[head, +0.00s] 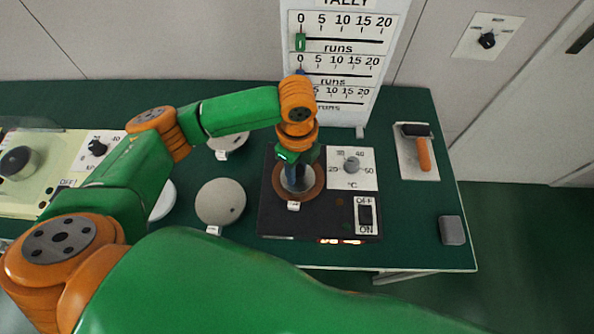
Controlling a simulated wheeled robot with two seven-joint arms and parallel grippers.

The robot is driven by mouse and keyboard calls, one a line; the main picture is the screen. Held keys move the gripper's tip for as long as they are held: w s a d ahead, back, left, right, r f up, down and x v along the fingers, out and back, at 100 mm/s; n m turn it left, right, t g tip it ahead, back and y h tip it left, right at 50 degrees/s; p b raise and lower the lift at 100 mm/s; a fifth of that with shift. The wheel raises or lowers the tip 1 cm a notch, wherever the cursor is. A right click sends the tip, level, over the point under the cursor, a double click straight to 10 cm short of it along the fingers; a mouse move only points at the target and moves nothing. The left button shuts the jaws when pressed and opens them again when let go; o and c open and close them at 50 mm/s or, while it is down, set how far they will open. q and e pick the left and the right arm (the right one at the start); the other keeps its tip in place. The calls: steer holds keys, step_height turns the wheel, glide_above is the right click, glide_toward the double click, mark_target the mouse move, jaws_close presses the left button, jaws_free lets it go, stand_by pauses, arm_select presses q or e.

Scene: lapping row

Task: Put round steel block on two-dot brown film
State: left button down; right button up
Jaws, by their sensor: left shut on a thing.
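My left gripper (297,166) points down over the black heater unit in the head view. It is shut on the round steel block (297,183), a short grey cylinder mostly hidden by the gripper. The block is at the middle of a round brown disc (317,186) on the heater's top. I cannot tell whether the block touches the disc. A small white tag (293,206) sits at the disc's front edge; its marks are too small to read, so I cannot confirm two dots. My right gripper is not in view.
The heater unit (275,222) has a temperature dial (351,164) and an OFF/ON switch (365,214). A pale disc (220,203) lies left of it, others partly behind my arm. A tally board (343,45) stands behind.

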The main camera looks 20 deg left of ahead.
mark_target(297, 170)
arm_select(q)
steer(key=c, duration=0.5)
jaws_free()
step_height(297, 170, up, 12)
stand_by(0.3)
